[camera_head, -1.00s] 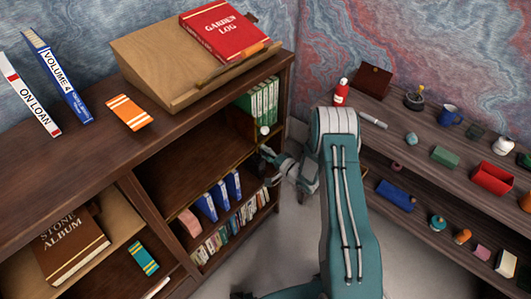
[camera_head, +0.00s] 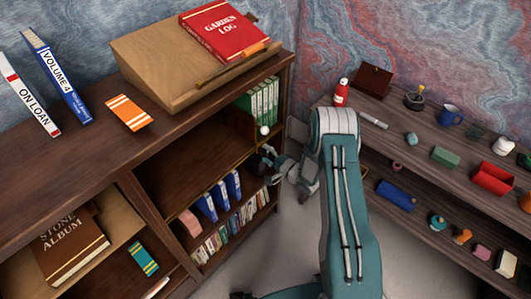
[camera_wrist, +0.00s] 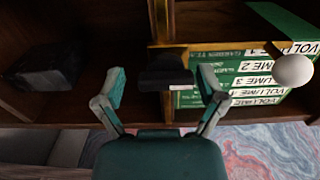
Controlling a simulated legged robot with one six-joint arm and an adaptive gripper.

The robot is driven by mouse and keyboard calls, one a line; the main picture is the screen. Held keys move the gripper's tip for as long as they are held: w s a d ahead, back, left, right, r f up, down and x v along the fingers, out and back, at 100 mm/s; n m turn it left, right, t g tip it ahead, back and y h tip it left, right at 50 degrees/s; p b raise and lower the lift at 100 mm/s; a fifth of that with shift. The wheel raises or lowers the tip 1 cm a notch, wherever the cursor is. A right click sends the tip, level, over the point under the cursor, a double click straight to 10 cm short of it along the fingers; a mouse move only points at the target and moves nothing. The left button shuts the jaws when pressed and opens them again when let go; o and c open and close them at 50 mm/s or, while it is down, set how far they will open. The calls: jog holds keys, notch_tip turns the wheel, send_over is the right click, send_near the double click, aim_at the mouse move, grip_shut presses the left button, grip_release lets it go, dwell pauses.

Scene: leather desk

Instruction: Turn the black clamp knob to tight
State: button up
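In the wrist view the black clamp knob (camera_wrist: 165,72) lies between my two fingertips, with a gap on each side and a small pale mark at its lower edge. It sits against a brass-coloured clamp bar (camera_wrist: 171,32) in front of the green volumes (camera_wrist: 250,84). My gripper (camera_wrist: 163,86) is open around the knob, and I see no contact. In the head view my gripper (camera_head: 267,157) reaches into the bookcase below the green volumes (camera_head: 264,101). The knob cannot be made out clearly there.
A white ball (camera_wrist: 293,70) stands close to the right of my gripper; it also shows in the head view (camera_head: 264,130). A dark block (camera_wrist: 43,66) lies at left in the wrist view. The bookcase side (camera_head: 284,100) is close at right.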

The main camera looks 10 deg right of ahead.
jog(key=shift+s+d+r, duration=0.1)
jog(key=shift+r, duration=0.05)
jog(key=v, duration=1.1)
jog(key=shift+s+d, duration=0.25)
jog(key=shift+s, duration=0.05)
